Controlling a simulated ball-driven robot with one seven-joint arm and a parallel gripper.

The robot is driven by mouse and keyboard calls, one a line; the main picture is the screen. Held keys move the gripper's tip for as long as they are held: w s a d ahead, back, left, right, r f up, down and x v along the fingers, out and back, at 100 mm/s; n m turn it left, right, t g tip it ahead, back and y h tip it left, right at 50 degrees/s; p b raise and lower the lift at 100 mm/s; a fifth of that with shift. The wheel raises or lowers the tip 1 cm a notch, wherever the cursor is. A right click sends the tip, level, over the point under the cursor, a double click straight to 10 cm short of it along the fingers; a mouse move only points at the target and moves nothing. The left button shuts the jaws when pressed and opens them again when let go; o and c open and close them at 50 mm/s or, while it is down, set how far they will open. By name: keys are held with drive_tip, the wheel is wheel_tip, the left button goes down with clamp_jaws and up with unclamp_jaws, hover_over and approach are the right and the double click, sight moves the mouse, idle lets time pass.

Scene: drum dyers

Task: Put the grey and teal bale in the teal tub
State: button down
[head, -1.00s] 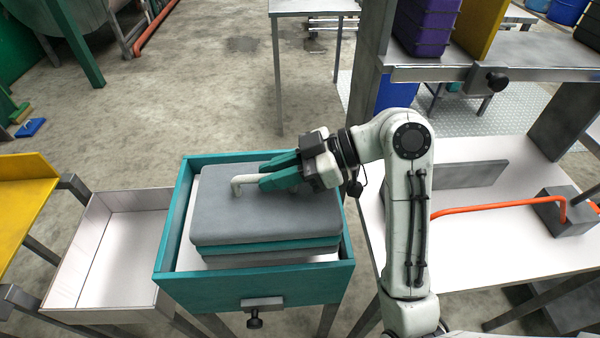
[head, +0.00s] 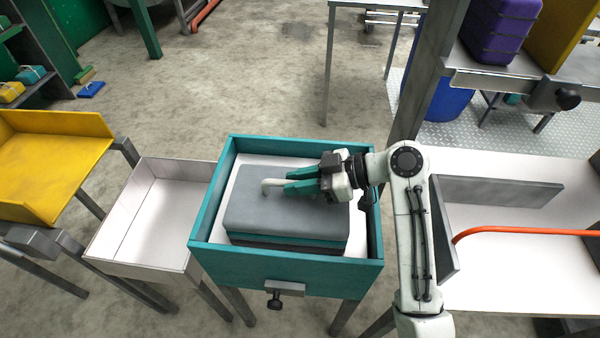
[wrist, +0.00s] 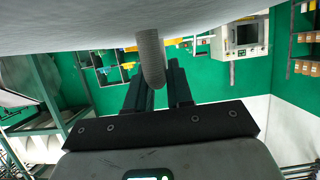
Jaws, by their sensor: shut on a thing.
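The grey and teal bale (head: 262,206) is a layered block with a grey top and a pale handle (head: 271,184). It is within the walls of the teal tub (head: 285,266), level, with white tub floor showing around it. Whether its underside touches the floor is hidden. My gripper (head: 287,182) comes from the right with teal fingers shut on the handle. In the wrist view the handle (wrist: 150,58) stands at the fingertips (wrist: 158,72), and the bale's grey face (wrist: 80,22) fills the top.
An empty white tray (head: 150,210) stands just left of the tub, with a yellow tray (head: 55,150) beyond it. A white table (head: 520,270) with grey panels and an orange pipe (head: 520,232) is on the right. A shelf post (head: 432,75) rises behind my arm.

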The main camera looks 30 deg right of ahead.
drive_tip(key=c, duration=1.5)
unclamp_jaws()
drive_tip(key=o, duration=0.5)
drive_tip(key=b+v, duration=0.1)
drive_tip(key=v, duration=1.1)
